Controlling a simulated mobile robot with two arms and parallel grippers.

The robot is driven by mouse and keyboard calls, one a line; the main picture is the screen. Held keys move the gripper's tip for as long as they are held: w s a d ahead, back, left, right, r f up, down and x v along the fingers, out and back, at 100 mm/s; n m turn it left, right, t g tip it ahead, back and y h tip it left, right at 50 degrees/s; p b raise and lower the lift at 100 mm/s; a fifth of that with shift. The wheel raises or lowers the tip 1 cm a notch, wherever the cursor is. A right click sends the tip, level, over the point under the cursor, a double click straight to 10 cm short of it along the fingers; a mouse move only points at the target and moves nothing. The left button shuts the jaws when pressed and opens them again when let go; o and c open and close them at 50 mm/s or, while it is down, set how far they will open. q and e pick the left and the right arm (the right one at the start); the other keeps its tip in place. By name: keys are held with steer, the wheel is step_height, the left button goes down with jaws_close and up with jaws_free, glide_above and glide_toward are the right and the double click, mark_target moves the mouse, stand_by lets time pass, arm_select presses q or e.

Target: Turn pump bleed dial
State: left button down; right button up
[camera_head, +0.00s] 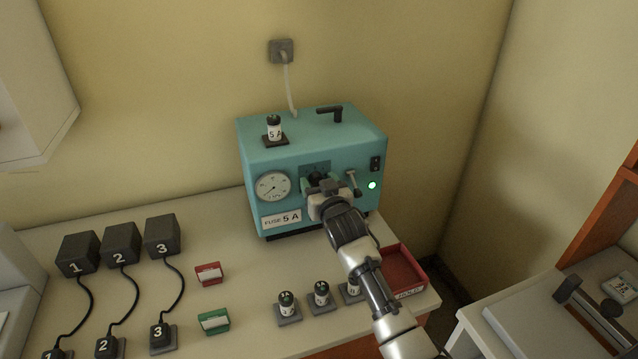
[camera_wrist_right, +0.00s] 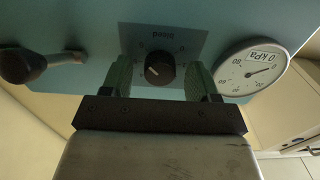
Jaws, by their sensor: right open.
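The teal pump box (camera_head: 290,153) stands at the back of the bench. Its bleed dial (camera_wrist_right: 160,70) is a round black knob with a white pointer line, on a grey printed plate (camera_wrist_right: 161,42). In the head view my right gripper (camera_head: 319,182) is at the front panel and mostly hides the dial. In the right wrist view my right gripper (camera_wrist_right: 158,72) is open. Its green fingers stand on either side of the dial, with visible gaps on both sides. The left gripper is not in view.
The pressure gauge (camera_head: 272,187) and a lever (camera_head: 352,182) flank the dial. Several fuses (camera_head: 321,293), a red tray (camera_head: 402,270) and black numbered blocks (camera_head: 162,236) stand on the bench. Bare bench lies left of the pump.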

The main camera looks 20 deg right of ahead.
steer(key=c, duration=0.9)
steer(key=shift+n, duration=0.3)
